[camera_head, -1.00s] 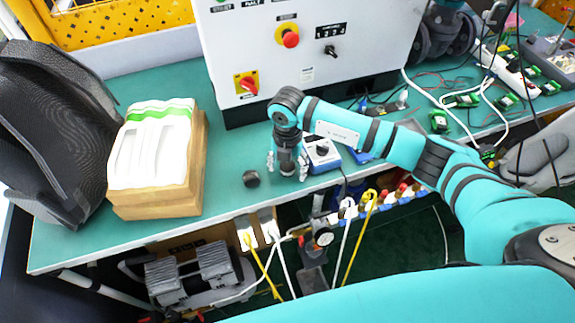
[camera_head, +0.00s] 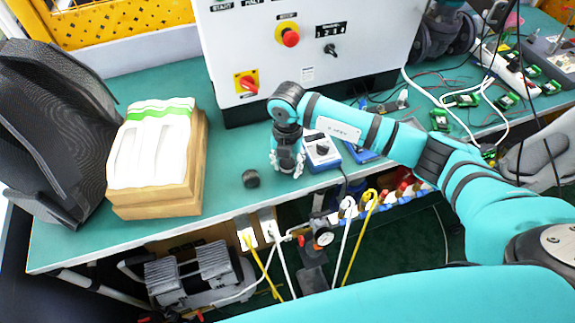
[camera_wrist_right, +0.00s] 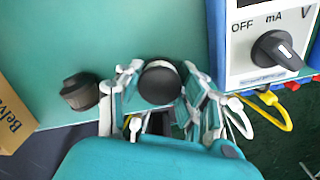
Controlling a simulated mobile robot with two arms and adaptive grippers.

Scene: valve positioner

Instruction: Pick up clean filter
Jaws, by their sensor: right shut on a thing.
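My right gripper (camera_head: 287,167) points down over the teal bench, left of a blue meter. In the right wrist view, its fingers (camera_wrist_right: 160,85) are shut on a dark round filter (camera_wrist_right: 160,80), seen end-on between them. In the head view the fingers hide this filter. A second dark, short cylindrical filter (camera_head: 251,178) stands on the bench just left of the gripper and apart from it. It also shows in the right wrist view (camera_wrist_right: 80,92). I cannot tell from markings which filter is clean. My left gripper is not in view.
The blue meter (camera_head: 322,150) with a dial is close on the right of the gripper. A cardboard box (camera_head: 155,165) of white wipes stands left, beside a black chair back (camera_head: 55,120). A white control cabinet (camera_head: 310,50) rises behind. The bench's front edge is near.

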